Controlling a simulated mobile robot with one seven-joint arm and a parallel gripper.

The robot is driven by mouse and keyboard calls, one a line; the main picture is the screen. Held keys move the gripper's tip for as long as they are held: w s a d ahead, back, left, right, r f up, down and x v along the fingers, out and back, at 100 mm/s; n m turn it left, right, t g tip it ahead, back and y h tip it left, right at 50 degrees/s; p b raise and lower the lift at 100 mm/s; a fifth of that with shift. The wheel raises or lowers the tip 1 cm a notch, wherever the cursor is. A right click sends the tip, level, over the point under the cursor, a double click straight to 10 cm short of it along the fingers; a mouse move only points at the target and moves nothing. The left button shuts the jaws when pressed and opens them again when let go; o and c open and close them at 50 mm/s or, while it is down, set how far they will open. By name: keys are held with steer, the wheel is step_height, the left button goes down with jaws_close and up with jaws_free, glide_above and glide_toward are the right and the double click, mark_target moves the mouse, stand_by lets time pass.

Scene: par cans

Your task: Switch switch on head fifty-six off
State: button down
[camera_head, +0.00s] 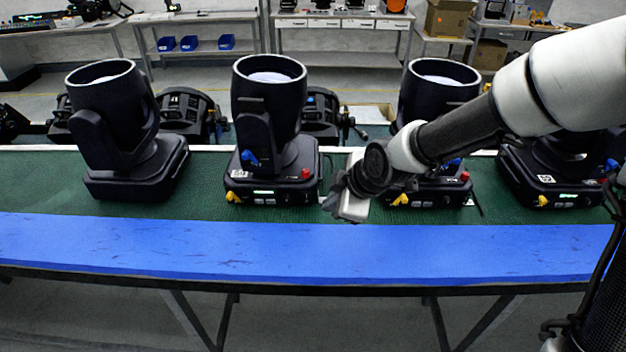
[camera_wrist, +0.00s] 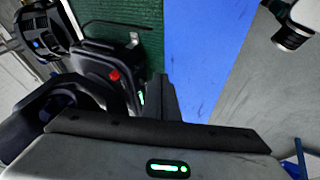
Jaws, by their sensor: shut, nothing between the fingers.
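Several black moving heads stand in a row on the green table top: one at left (camera_head: 130,150), a second (camera_head: 268,120), a third (camera_head: 437,85) and one at far right (camera_head: 560,165). No number is legible, so I cannot tell which is head fifty-six. My gripper (camera_head: 347,207) is shut and empty, in front of the gap between the second and third heads. The wrist view shows a head base (camera_wrist: 105,70) with a red part (camera_wrist: 114,75). I cannot make out the switch.
A blue strip (camera_head: 280,248) runs along the table's front edge and is clear. My arm covers part of the third and far-right heads. More black fixtures (camera_head: 185,112) stand behind the row. Benches with blue bins (camera_head: 227,42) are farther back.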

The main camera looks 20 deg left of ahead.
mark_target(307, 198)
steer(key=shift+s+a+r, duration=0.1)
steer(key=shift+s+a, duration=0.1)
steer(key=shift+s, duration=0.05)
steer(key=b+x, duration=0.2)
steer(key=x, duration=0.7)
steer(key=shift+a, duration=0.3)
steer(key=w, duration=0.2)
steer(key=w+f+p, duration=0.1)
steer(key=shift+w+a, duration=0.15)
steer(key=shift+a, duration=0.2)
steer(key=shift+w+a+f, duration=0.15)
steer(key=shift+w, duration=0.3)
